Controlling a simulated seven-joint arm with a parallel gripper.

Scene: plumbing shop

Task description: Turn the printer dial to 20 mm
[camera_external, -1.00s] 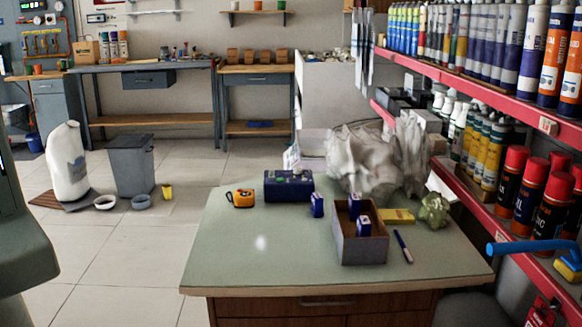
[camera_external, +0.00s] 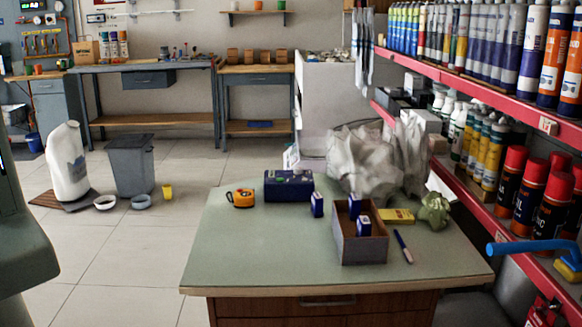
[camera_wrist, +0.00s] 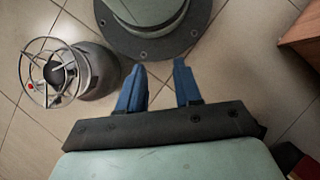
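A dark blue box-shaped device (camera_external: 289,188), which looks like the printer, sits at the back of the green-topped table in the external view. Small marks and a light patch show on its top, but I cannot make out the dial or its setting. My gripper (camera_wrist: 160,87) shows only in the wrist view. Its two blue fingers are apart with nothing between them, above the tiled floor and far from the printer. The printer is not in the wrist view.
On the table (camera_external: 240,255) are an orange tape measure (camera_external: 240,199), an open grey box (camera_external: 360,247) with small blue boxes, a pen (camera_external: 403,247) and crumpled plastic (camera_external: 365,165). A red shelf (camera_external: 480,97) borders the right. A wire-guarded canister (camera_wrist: 95,72) stands near my gripper.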

